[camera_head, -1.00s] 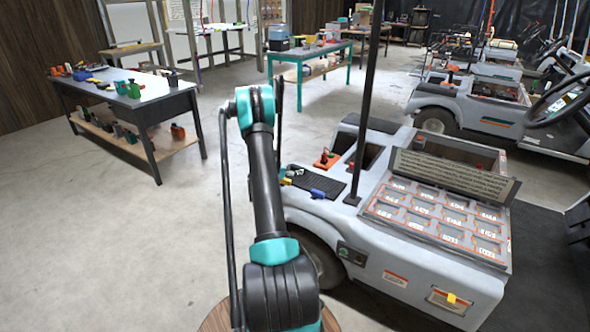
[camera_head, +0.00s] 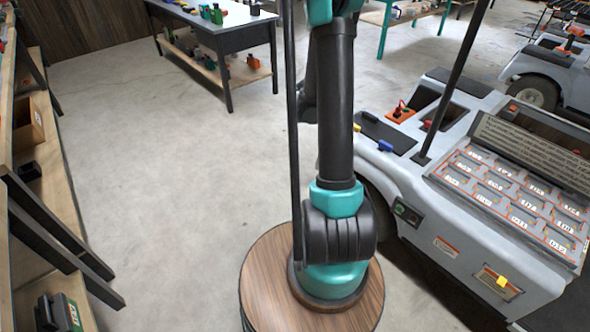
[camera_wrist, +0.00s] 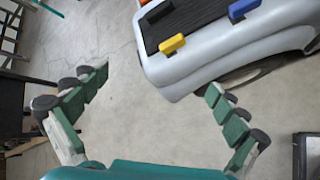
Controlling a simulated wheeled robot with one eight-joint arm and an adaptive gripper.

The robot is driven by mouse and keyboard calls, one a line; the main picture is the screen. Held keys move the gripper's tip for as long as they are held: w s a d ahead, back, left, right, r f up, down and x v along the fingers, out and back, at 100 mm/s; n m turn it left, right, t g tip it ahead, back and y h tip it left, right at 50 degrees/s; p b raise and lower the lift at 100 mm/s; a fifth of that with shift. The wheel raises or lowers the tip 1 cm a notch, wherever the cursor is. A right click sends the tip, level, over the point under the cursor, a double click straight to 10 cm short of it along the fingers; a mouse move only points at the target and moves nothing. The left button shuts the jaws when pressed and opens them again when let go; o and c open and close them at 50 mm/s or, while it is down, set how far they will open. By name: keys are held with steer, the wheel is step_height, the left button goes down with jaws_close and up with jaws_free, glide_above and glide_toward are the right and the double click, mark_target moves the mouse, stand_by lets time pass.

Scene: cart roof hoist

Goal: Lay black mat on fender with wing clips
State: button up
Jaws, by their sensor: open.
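The black mat (camera_head: 385,133) lies on the fender (camera_head: 403,172) of the grey cart, partly hidden behind my arm in the head view. A blue clip (camera_head: 385,145) and a yellow clip (camera_head: 357,127) sit at its edge. In the wrist view the ribbed mat (camera_wrist: 190,17) lies on the light fender (camera_wrist: 205,62), with the yellow clip (camera_wrist: 171,44) and the blue clip (camera_wrist: 242,9) on its near edge. My gripper (camera_wrist: 155,92) is open and empty, its green-padded fingers spread wide over the floor, apart from the mat and clips. In the head view the gripper is hidden.
A dark pole (camera_head: 455,80) rises from the cart beside the mat. An orange-red item (camera_head: 400,112) sits behind the mat. A shelf (camera_head: 30,150) stands at the left and a workbench (camera_head: 225,35) at the back. The floor between is clear.

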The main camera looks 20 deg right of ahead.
steer(key=s+a+r+m+g+y, duration=0.1)
steer(key=s+a+m+y, duration=0.7)
steer(key=s+a, duration=1.9)
steer(key=s+m, duration=0.2)
steer(key=m, duration=0.4)
steer(key=shift+s+r+y, duration=0.2)
steer(key=shift+s+y, duration=0.1)
steer(key=shift+s, duration=0.05)
